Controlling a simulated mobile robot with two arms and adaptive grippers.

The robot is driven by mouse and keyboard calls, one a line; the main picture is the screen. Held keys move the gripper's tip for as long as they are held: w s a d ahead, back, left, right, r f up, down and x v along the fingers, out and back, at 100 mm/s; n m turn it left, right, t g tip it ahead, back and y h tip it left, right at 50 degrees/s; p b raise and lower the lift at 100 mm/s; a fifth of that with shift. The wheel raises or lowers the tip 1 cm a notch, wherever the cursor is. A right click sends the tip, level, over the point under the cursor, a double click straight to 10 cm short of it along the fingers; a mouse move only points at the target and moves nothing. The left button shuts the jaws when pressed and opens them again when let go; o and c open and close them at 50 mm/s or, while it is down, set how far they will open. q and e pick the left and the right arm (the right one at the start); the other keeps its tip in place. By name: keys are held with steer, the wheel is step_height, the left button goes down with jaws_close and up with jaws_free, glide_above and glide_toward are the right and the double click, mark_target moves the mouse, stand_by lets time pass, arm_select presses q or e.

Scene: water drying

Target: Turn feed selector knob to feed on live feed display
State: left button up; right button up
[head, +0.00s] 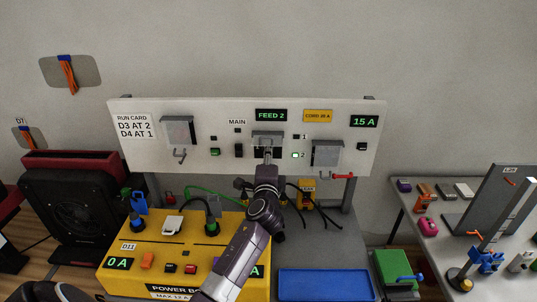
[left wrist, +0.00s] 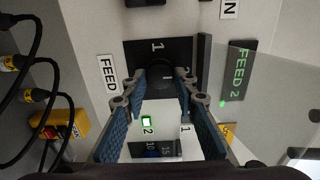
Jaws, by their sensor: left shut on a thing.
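The upright white panel (head: 210,110) carries a green-lit display (head: 271,115) reading FEED 2, also seen sideways in the left wrist view (left wrist: 238,74). The round black feed selector knob (left wrist: 160,72) sits on a dark plate marked 1, beside a FEED label (left wrist: 107,74). My left gripper (left wrist: 164,78) has one blue-padded finger on each side of the knob and is shut on it. In the head view my left gripper (head: 267,158) covers most of the knob. The lamp by 2 (head: 295,155) glows green; the lamp by 1 (head: 296,137) is dark. My right gripper is not in view.
Clear hinged covers (head: 178,130) and (head: 327,152) flank the selector on the panel. Below are a yellow power box (head: 125,262), black cables (head: 315,213) and a blue tray (head: 325,285). A side table (head: 405,205) with small parts stands right.

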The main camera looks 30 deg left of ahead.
arm_select(q)
steer(key=shift+a+r, duration=0.15)
steer(key=shift+r, duration=0.1)
steer(key=o, duration=0.9)
steer(key=shift+c, duration=0.2)
steer(key=o, duration=0.3)
steer(key=shift+w+f, duration=0.1)
steer(key=shift+f, duration=0.15)
steer(key=v, duration=1.2)
